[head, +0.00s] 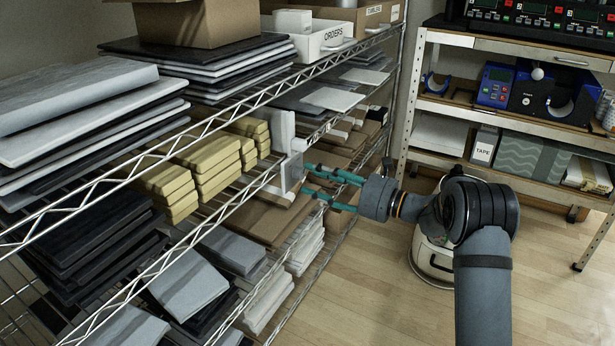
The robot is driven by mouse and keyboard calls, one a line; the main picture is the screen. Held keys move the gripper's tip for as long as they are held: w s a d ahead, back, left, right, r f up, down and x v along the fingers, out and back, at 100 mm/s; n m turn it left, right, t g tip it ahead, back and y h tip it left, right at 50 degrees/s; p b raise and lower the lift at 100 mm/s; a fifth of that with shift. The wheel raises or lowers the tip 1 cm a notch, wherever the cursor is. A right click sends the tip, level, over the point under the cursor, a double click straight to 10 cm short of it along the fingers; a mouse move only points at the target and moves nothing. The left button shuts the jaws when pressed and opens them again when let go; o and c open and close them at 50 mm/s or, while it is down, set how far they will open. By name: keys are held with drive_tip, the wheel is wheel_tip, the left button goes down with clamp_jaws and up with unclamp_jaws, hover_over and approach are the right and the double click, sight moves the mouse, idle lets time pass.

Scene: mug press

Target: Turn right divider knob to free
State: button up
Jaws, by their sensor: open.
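The right divider appears to be the pale upright panel (280,131) on the middle wire shelf, just right of the stacked yellow blocks (204,167). A light grey plate (291,173) sits at the shelf's front edge below the panel and seems to be its front part. My gripper (304,179) reaches in from the right, its teal fingers apart and pointing left at this plate. The fingertips are at or very close to the plate; contact cannot be told. The knob cannot be made out clearly, and its turn position cannot be read.
The wire rack's front rail (136,183) runs diagonally past my gripper. Dark and grey slabs fill the shelves above and below. A second rack (413,104) with devices and a tape box (484,147) stands at right. The wooden floor (357,287) at front is largely clear.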

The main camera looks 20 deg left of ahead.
sight(299, 173)
drive_tip(key=shift+w+a, duration=0.15)
drive_tip(key=shift+a, duration=0.55)
drive_tip(key=shift+w+a, duration=0.15)
drive_tip(key=shift+a, duration=0.55)
drive_tip(key=shift+c, duration=0.8)
clamp_jaws()
